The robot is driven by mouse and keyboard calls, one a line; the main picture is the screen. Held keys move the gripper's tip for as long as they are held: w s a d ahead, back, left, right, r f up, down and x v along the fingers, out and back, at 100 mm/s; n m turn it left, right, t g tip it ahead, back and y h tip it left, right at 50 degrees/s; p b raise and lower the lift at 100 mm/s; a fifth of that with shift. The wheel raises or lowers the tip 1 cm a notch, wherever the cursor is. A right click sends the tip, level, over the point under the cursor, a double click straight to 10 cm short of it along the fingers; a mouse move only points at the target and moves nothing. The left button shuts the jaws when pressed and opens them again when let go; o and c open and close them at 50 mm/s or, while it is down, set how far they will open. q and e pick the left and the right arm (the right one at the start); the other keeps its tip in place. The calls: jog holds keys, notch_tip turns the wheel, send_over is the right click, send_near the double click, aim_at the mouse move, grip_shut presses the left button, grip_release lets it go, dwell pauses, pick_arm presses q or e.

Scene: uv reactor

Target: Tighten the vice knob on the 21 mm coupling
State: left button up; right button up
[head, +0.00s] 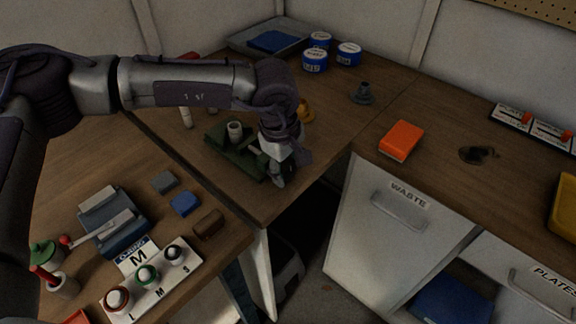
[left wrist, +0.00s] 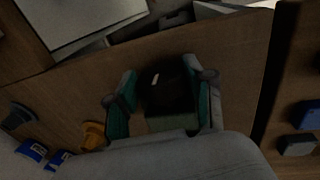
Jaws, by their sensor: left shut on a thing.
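The green vice (head: 222,146) sits near the front edge of the corner bench in the head view. A pale upright cylinder, apparently the coupling (head: 235,131), stands in it; its size cannot be read. My left gripper (head: 278,178) points down at the right end of the vice. In the left wrist view the dark round vice knob (left wrist: 168,92) lies between its teal-padded fingers, which are shut on it. Part of the greenish vice body (left wrist: 172,122) shows behind the knob. The gripper hides the knob in the head view. My right gripper is in neither view.
An orange funnel-like piece (head: 305,111) stands close behind the gripper. Blue tins (head: 314,61) and a grey stand (head: 362,94) are farther back. An orange block (head: 401,140) lies to the right. A gap opens in front of the bench, beside the waste cabinet (head: 375,222).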

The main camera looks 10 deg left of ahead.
pick_arm(q)
jog(key=shift+w+d+g+y, duration=0.2)
jog(key=shift+g+y, duration=0.5)
jog(key=shift+g, duration=0.3)
jog(key=shift+w+d+g+y+b, duration=0.15)
jog(key=shift+g+y+b, duration=0.15)
jog(key=shift+g+y, duration=1.2)
jog(key=shift+g, duration=0.4)
jog(key=o, duration=1.2)
jog(key=v, duration=1.2)
